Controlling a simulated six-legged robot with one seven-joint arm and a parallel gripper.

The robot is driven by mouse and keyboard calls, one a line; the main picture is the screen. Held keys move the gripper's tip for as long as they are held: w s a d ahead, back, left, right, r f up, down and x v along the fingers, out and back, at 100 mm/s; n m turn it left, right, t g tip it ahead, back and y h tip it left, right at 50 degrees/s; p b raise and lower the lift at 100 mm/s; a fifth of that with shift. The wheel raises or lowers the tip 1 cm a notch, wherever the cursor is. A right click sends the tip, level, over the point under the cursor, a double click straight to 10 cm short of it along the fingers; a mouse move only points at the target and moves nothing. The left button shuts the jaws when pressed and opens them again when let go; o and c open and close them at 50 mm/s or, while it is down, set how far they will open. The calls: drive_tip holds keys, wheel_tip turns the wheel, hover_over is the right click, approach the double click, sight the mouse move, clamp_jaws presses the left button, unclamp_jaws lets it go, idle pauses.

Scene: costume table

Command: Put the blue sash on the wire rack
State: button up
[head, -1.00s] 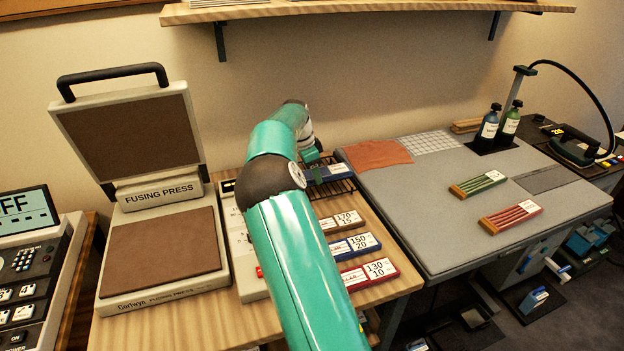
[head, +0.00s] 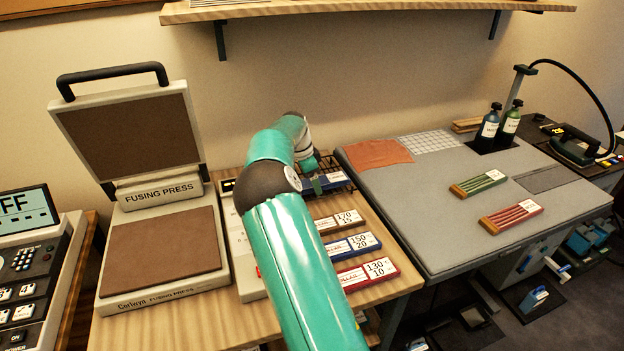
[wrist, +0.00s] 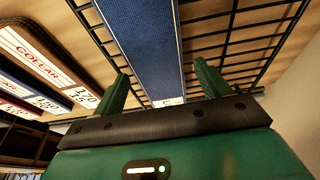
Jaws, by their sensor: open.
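The blue sash (head: 332,181) is a flat dark-blue folded strip at the back right of the wooden table, beside my gripper (head: 316,184). In the wrist view the sash (wrist: 146,45) lies along the dark wire rack (wrist: 235,45), with a white label at its near end. My green fingers (wrist: 162,85) are spread apart, one on either side of the strip's line, and nothing is clamped between them. The rack (head: 330,163) is partly hidden by my arm and the sash in the head view.
Labelled collar bundles (head: 350,246) lie in front of the rack. The fusing press (head: 160,245) stands open at left. The grey pressing table (head: 420,210) at right holds green (head: 478,184) and red (head: 510,217) bundles. A shelf (head: 370,8) hangs above.

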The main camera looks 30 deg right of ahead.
drive_tip(key=s+v, duration=0.1)
drive_tip(key=v, duration=1.1)
drive_tip(key=s+a+r+n+t+y, duration=0.2)
drive_tip(key=s+a+r+n, duration=0.2)
drive_tip(key=s+a+r, duration=0.3)
drive_tip(key=s+a+r+n+t+y, duration=0.1)
drive_tip(key=s+a+r+n+t, duration=0.1)
drive_tip(key=s+a+n, duration=0.55)
drive_tip(key=s+a+r+n+t+y, duration=0.1)
drive_tip(key=s+a+r+n, duration=0.25)
drive_tip(key=s+a, duration=0.7)
drive_tip(key=s+a+f+n, duration=0.2)
drive_tip(key=s+n, duration=0.1)
drive_tip(key=s, duration=0.2)
drive_tip(key=s+a+f+n+t, duration=0.1)
drive_tip(key=s+a+f+n, duration=0.1)
drive_tip(key=s, duration=0.4)
drive_tip(key=shift+f+n+h, duration=0.4)
drive_tip(key=shift+f, duration=0.35)
